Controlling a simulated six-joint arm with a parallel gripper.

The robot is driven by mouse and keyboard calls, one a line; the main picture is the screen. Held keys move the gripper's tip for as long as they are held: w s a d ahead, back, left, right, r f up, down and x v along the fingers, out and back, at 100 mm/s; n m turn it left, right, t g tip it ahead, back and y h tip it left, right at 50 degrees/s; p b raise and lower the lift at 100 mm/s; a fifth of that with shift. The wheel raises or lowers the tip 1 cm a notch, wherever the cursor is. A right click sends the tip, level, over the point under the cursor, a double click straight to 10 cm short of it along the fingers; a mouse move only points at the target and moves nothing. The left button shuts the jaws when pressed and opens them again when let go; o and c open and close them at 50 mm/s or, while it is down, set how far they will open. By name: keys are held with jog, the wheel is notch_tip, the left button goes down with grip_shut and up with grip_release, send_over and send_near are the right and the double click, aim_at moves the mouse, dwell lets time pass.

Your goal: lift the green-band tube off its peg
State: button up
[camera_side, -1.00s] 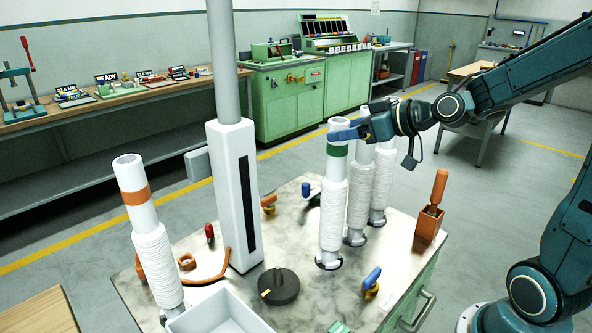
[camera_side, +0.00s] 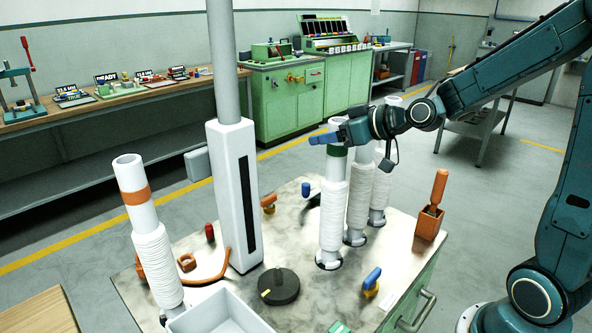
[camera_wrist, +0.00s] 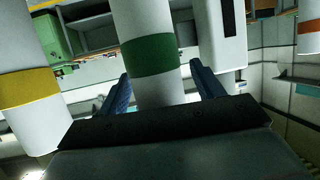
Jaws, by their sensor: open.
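The green-band tube (camera_side: 333,200) stands upright on the bench, its sleeve ridged and white below a green band. In the side view my gripper (camera_side: 328,137) is level with the tube's upper part, with its blue fingers reaching across just above the green band. In the wrist view the green-band tube (camera_wrist: 153,58) stands between my two open fingers (camera_wrist: 162,84), with a gap visible on each side. The tube's foot is outside the wrist view, and my gripper partly covers its upper part in the side view.
Two similar white tubes (camera_side: 359,200) stand close behind; a yellow-band tube (camera_wrist: 25,90) is at left in the wrist view. An orange-band tube (camera_side: 155,250), grey post (camera_side: 231,200), black disc (camera_side: 279,287) and orange holder (camera_side: 429,223) share the bench.

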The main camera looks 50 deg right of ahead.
grip_shut()
jog(key=shift+r, duration=0.2)
notch_tip(320, 180, up, 20)
jog(key=shift+f, duration=0.15)
dwell(0.6)
jog(key=shift+f, duration=0.15)
dwell(0.6)
